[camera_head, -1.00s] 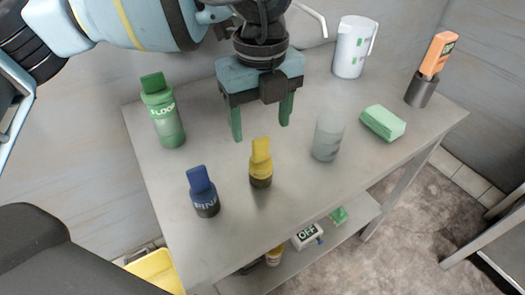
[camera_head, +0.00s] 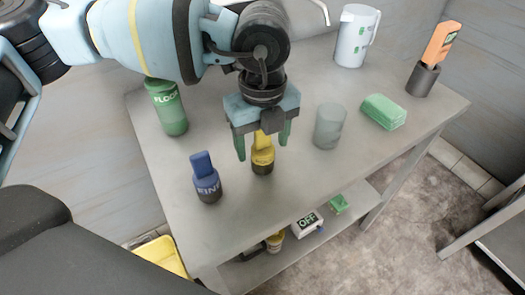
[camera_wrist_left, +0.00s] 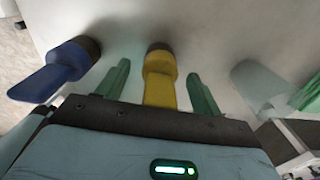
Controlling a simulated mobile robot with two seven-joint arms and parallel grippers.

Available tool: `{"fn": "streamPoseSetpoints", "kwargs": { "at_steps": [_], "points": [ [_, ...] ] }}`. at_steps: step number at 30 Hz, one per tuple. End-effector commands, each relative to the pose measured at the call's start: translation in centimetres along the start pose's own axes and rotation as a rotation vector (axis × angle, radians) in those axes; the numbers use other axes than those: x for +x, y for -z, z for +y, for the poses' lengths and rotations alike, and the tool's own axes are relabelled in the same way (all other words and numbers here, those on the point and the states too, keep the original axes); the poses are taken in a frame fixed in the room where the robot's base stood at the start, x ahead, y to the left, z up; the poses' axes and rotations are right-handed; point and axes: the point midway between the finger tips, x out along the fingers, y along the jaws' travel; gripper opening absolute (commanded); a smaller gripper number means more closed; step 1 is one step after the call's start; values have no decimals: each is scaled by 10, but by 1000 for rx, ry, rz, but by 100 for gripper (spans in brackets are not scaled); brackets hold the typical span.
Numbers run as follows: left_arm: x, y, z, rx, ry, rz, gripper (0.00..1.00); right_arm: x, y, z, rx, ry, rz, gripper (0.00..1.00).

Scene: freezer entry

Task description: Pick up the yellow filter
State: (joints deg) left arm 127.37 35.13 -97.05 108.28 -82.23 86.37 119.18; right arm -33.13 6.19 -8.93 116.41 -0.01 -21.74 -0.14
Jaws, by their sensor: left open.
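The yellow filter (camera_head: 262,152), with a dark round base, stands upright on the grey table (camera_head: 290,190). My left gripper (camera_head: 262,152) is open, and its two green fingers are on either side of the yellow filter in the head view. In the left wrist view the yellow filter (camera_wrist_left: 160,80) lies between the two open fingers (camera_wrist_left: 158,85), with a gap on each side. The filter's top is partly hidden by the gripper in the head view. My right gripper is not in view.
A blue filter (camera_head: 205,182) stands close to the left, and a green FLOOR bottle (camera_head: 168,108) behind it. A clear cup (camera_head: 328,127), a green sponge (camera_head: 383,112), a white pitcher (camera_head: 353,38) and an orange-topped holder (camera_head: 422,80) stand to the right. The table's front is clear.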

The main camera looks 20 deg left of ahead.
Motion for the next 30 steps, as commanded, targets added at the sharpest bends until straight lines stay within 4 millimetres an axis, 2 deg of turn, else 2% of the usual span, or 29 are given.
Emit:
{"fn": "streamPoseSetpoints", "kwargs": {
  "at_steps": [8,19,26,30],
  "points": [
    [2,0,0,1,1,-1,65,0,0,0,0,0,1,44],
    [2,0,0,1,1,-1,17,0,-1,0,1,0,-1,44],
    [2,0,0,1,1,-1,17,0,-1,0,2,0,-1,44],
    [-5,0,0,1,2,-1,17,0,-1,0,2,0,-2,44]
  ]
}}
